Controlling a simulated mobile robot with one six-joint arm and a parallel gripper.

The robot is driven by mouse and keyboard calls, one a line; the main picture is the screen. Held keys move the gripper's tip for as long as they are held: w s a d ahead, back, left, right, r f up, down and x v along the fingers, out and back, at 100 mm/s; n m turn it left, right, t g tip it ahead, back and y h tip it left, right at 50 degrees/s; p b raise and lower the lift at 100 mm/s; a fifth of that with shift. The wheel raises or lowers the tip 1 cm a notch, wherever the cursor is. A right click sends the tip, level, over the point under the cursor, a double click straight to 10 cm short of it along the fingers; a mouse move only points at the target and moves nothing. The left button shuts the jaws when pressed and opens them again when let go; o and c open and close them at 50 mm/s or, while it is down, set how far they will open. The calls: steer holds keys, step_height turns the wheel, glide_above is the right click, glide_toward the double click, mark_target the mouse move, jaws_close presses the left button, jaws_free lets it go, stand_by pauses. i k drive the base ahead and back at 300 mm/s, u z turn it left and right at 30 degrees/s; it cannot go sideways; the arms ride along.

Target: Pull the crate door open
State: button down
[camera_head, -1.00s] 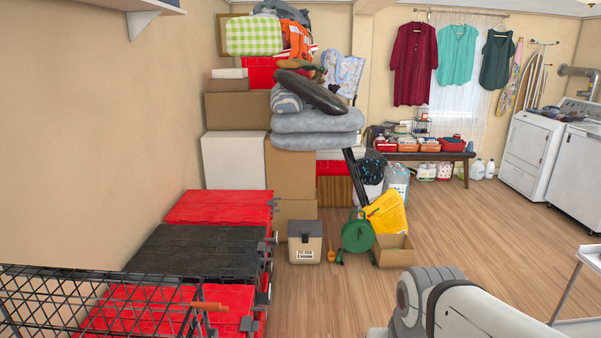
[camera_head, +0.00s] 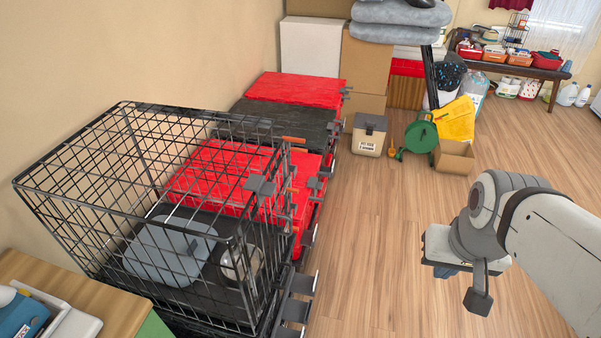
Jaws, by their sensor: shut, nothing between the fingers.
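The black wire crate (camera_head: 128,104) stands at the left on dark stacked totes. Its end facing the open floor carries a dark latch-like block (camera_head: 260,186) and a small orange-brown piece (camera_head: 293,139) at the top. That wire end looks shut, but overlapping bars hide the door's exact outline. A grey-blue cushion (camera_head: 165,250) and a round silver bowl (camera_head: 240,265) show inside. My gripper (camera_head: 478,299) hangs at the right over the floor, small and partly turned away. It is shut and empty, well apart from the crate.
Red totes (camera_head: 298,88) and a black tote lid (camera_head: 285,118) line the wall behind the crate. A wooden-topped surface (camera_head: 85,295) is near left. A lidded bin (camera_head: 369,134), green reel (camera_head: 420,135) and open carton (camera_head: 455,157) stand farther back. The floor between crate and arm is clear.

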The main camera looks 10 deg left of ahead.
mark_target(289, 233)
steer(key=u, duration=2.6)
steer(key=k, duration=0.75)
steer(key=z, duration=0.95)
steer(key=i, duration=0.95)
steer(key=u, duration=0.55)
